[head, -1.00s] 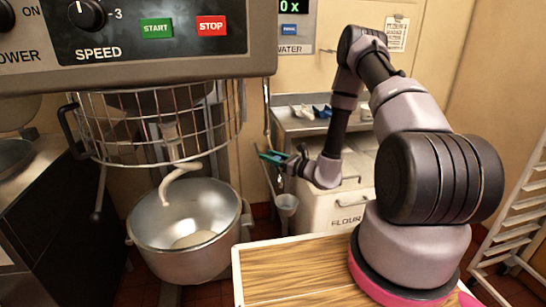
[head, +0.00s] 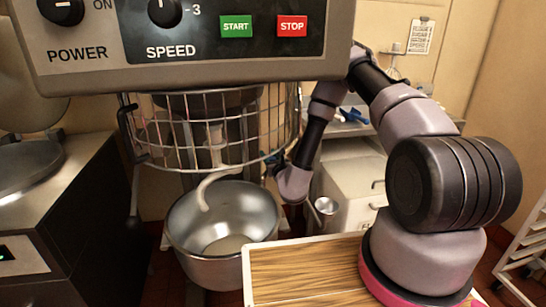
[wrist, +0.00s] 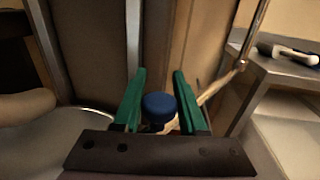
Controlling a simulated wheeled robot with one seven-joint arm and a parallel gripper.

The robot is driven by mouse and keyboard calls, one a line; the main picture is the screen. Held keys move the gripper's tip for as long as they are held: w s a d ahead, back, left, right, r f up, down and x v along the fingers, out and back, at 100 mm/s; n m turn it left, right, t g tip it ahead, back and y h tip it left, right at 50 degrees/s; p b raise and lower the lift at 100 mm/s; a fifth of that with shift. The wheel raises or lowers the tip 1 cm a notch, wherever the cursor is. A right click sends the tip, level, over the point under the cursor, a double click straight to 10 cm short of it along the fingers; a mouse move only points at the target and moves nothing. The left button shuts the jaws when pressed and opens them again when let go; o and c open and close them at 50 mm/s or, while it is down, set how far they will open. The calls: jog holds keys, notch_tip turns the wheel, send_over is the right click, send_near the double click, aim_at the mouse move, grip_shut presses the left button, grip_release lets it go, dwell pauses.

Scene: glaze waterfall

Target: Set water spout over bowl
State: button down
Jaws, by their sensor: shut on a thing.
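The steel mixer bowl (head: 182,240) is in the head view under the wire guard. Its rim also shows at the lower left of the wrist view (wrist: 62,140). My gripper (wrist: 160,76) has green fingers on both sides of a blue round knob (wrist: 159,106) and is shut on it. A thin metal pipe (wrist: 222,88), apparently the water spout, runs from the knob area up to the right in the wrist view. In the head view my gripper (head: 275,161) is by the bowl's right rim, partly hidden by the guard. The spout's outlet is hidden.
The wire guard (head: 150,125) and the control panel (head: 200,62) overhang the bowl. A curved dough hook (head: 212,185) hangs into it. A wood-topped table (head: 300,275) stands in front. A white flour bin (head: 345,190) and a counter are at the right.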

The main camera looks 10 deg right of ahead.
jog(key=shift+a+f, duration=0.1)
jog(key=shift+a, duration=0.1)
jog(key=shift+c, duration=2.3)
grip_release()
jog(key=shift+w, duration=0.1)
